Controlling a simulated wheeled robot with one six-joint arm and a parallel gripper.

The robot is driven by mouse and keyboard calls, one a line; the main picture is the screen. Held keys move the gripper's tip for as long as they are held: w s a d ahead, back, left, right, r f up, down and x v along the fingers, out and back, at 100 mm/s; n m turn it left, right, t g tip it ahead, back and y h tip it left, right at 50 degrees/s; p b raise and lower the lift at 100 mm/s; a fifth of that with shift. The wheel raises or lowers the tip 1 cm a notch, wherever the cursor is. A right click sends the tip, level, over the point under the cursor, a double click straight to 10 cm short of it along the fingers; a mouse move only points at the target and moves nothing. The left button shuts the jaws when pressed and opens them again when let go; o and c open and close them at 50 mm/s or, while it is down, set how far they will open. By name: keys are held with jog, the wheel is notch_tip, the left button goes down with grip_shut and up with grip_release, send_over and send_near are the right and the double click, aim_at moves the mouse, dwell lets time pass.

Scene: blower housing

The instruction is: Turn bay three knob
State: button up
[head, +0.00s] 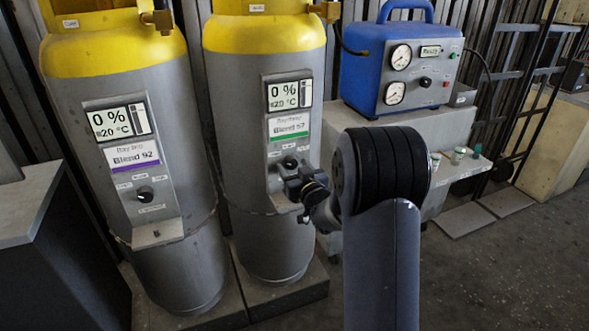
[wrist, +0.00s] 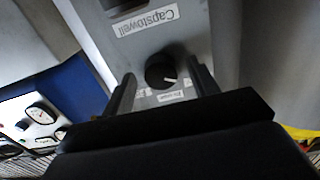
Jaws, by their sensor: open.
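Two grey cylinders with yellow tops stand side by side, each with a control panel. The right cylinder (head: 262,100) has a panel reading 0 % and 20 °C, with a green-striped Blend 57 label. Its bay name is too small to read surely. My gripper (head: 293,187) is at the lower part of this panel and partly hides it. In the wrist view, a round black knob (wrist: 160,72) with a white pointer line sits between the open fingers of my gripper (wrist: 163,76). Gaps show on both sides of the knob. The view is upside down, with a Capstowell label beyond the knob.
The left cylinder (head: 120,100) has a purple-striped Blend 92 panel and its own black knob (head: 145,193). A blue gauge unit (head: 400,65) stands on a grey block at the right. A dark cabinet (head: 55,250) is at the left. Floor is open at the lower right.

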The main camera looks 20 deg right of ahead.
jog(key=c, duration=1)
jog(key=shift+m, duration=0.4)
jog(key=m+b, duration=0.1)
jog(key=m, duration=0.3)
jog(key=shift+m, duration=0.3)
jog(key=m, duration=0.6)
jog(key=shift+a, duration=0.1)
jog(key=shift+m, duration=0.3)
jog(key=o, duration=1)
